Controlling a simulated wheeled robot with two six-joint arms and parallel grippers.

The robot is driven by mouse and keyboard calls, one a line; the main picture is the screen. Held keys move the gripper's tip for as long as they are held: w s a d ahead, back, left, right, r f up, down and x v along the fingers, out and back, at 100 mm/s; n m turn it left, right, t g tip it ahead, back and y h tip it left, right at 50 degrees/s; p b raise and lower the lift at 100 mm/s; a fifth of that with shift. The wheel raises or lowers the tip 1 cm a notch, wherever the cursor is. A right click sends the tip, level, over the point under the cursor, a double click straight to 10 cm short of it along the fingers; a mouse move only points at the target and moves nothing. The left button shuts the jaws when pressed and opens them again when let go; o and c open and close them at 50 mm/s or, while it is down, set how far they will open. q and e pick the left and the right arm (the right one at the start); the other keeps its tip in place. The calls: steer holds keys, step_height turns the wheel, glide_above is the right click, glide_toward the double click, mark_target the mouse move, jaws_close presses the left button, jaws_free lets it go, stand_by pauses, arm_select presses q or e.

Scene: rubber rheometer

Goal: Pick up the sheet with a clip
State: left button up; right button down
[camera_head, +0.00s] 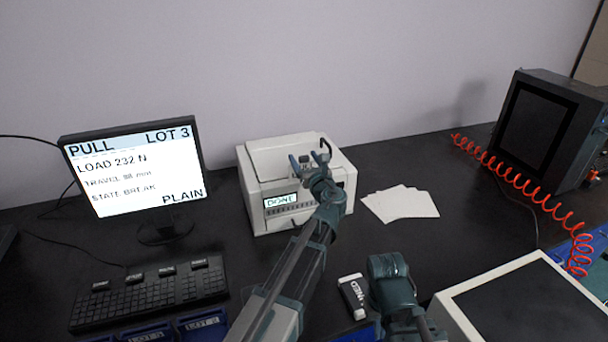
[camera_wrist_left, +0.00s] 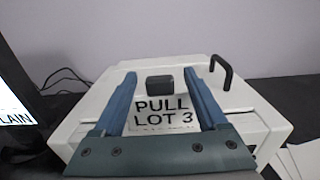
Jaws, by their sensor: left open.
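A white sheet printed PULL LOT 3 (camera_wrist_left: 150,113) shows between my left fingers in the left wrist view, on the white printer (camera_head: 272,160). A black clip (camera_wrist_left: 158,84) is at the sheet's top edge. My left gripper (camera_head: 309,159) is over the printer's top, its blue fingers open on either side of the sheet and clip. It also shows in the left wrist view (camera_wrist_left: 163,78). I cannot tell whether the fingers touch them. The sheet's lower part is hidden by the gripper. My right gripper (camera_head: 392,283) is low in the head view; its fingers cannot be made out.
A monitor (camera_head: 135,165) and keyboard (camera_head: 150,293) stand left. Loose white sheets (camera_head: 402,203) lie right of the printer. A small black-and-white item (camera_head: 352,296) lies in front. A dark-screened machine (camera_head: 545,130) with a red coiled hose (camera_head: 515,182) stands right.

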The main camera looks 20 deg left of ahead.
arm_select(q)
steer(key=shift+c, duration=0.2)
jaws_close()
steer(key=shift+r, duration=0.1)
